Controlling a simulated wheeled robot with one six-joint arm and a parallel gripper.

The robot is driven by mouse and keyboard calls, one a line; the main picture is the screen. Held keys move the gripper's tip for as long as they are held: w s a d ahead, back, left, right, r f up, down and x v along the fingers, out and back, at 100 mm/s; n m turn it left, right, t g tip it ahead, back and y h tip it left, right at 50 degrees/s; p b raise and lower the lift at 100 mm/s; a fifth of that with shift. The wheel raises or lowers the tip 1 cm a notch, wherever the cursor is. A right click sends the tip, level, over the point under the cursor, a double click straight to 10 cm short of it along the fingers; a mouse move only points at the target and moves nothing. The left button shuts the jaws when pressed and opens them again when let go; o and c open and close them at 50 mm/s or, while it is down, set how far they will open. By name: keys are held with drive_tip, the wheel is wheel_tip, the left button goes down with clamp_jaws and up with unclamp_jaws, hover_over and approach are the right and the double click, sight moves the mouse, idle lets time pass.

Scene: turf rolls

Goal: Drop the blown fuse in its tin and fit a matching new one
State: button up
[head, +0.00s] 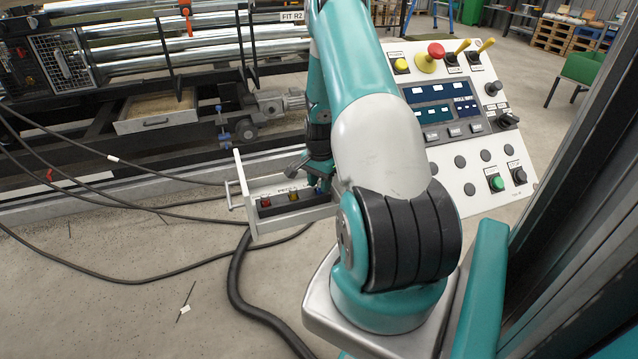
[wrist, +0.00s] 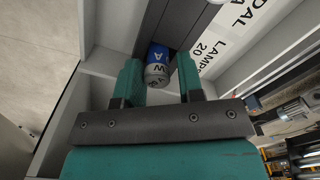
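A white open drawer (head: 257,228) holds a dark channel with a red fuse (head: 265,202), a yellow fuse (head: 293,196) and a blue one beside my gripper. My gripper (head: 318,180) reaches down over the drawer's right part, partly hidden by my arm. In the wrist view, its two teal fingers (wrist: 160,82) are apart, one on each side of a blue and grey fuse (wrist: 157,66) with lettering. A gap shows at the right finger; contact at the left is unclear. I cannot tell whether this fuse is blown. No tin can be made out.
A sign reading "FIT R2" (head: 291,17) hangs on the machine behind. A sloped control panel (head: 460,130) with buttons and levers stands to the right of my arm. A wooden-bottomed tray (head: 157,110) sits under the machine. Black cables (head: 110,205) cross the floor at left.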

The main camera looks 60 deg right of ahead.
sight(319, 182)
drive_tip(key=shift+r, duration=0.1)
wheel_tip(319, 182, up, 12)
drive_tip(key=shift+p, duration=0.4)
drive_tip(key=w+a+r+n, duration=0.2)
drive_tip(key=a+r+n, duration=0.2)
drive_tip(key=a, duration=0.5)
drive_tip(key=w+a+r+n+t+y, duration=0.15)
drive_tip(key=a+r+n, duration=0.25)
drive_tip(key=a, duration=0.4)
drive_tip(key=w+a+r+n, duration=0.3)
drive_tip(key=a+r, duration=0.1)
drive_tip(key=a, duration=0.5)
drive_tip(key=s+a+r+n+g+y, duration=0.1)
drive_tip(key=s+a+r+n, duration=0.2)
drive_tip(key=s+a+n, duration=0.7)
drive_tip(key=s+a+r+n+g+y, duration=0.15)
drive_tip(key=s+a+r+n, duration=0.3)
drive_tip(key=s+a, duration=0.65)
wheel_tip(319, 182, up, 10)
drive_tip(key=w+a+t+p, duration=0.1)
drive_tip(key=w+p, duration=0.1)
drive_tip(key=p, duration=0.8)
drive_tip(key=shift+w+a+f+n, duration=0.2)
drive_tip(key=shift+w+a+n, duration=0.1)
drive_tip(key=shift+n, duration=0.05)
